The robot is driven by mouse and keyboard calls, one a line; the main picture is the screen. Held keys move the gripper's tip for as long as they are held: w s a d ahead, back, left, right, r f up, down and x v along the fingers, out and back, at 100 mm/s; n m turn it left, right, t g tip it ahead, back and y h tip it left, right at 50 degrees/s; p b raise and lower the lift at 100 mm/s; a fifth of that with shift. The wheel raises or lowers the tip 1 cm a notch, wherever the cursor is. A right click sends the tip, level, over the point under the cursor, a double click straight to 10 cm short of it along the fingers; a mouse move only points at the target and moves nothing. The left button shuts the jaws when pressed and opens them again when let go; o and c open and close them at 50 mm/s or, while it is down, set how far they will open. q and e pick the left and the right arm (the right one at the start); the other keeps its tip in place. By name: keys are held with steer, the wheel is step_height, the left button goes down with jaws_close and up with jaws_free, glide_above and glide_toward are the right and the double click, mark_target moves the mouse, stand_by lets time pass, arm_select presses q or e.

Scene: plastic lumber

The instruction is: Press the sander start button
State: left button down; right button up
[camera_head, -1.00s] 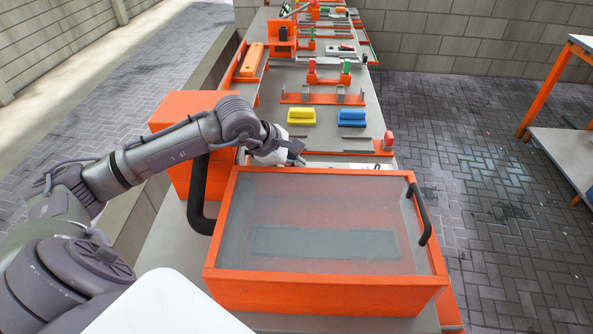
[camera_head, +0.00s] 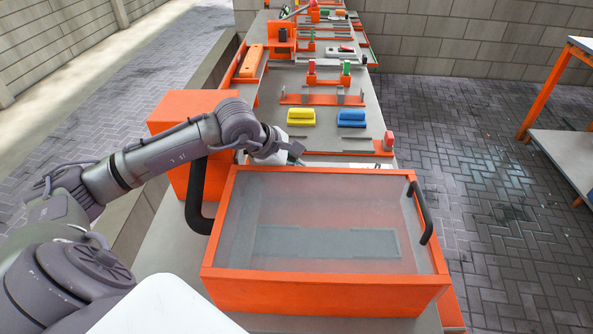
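My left arm comes in from the left. Its gripper (camera_head: 296,153) hangs over the bench just behind the large orange box. Its fingers are small and partly hidden by the wrist, so I cannot tell whether they are open or shut. No object shows in it. No part clearly labelled as the sander start button can be read. A red button-like piece (camera_head: 389,140) stands at the bench's right edge, apart from the gripper. Farther back, a green-topped post (camera_head: 346,68) and a red-topped post (camera_head: 311,67) stand on an orange fixture. My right gripper is out of view.
The large orange box (camera_head: 325,292) with a clear lid and black handles (camera_head: 420,212) fills the near bench. A yellow block (camera_head: 301,117) and a blue block (camera_head: 351,118) lie behind it. An orange housing (camera_head: 178,112) stands at left.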

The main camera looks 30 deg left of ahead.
arm_select(q)
steer(key=shift+s+f, duration=0.1)
steer(key=shift+f, duration=0.15)
steer(key=shift+a+r+p, duration=0.2)
steer(key=shift+r, duration=0.35)
steer(key=shift+a+r+p, duration=0.2)
steer(key=shift+r, duration=0.3)
steer(key=shift+w, duration=0.2)
steer(key=shift+a+r+p, duration=0.1)
steer(key=shift+r+p, duration=0.25)
steer(key=shift+r, duration=0.25)
step_height(320, 180, up, 3)
steer(key=shift+s+f+p, duration=0.1)
steer(key=shift+f+p, duration=0.1)
steer(key=shift+p, duration=0.45)
steer(key=shift+r+p, duration=0.3)
steer(key=shift+r, duration=0.35)
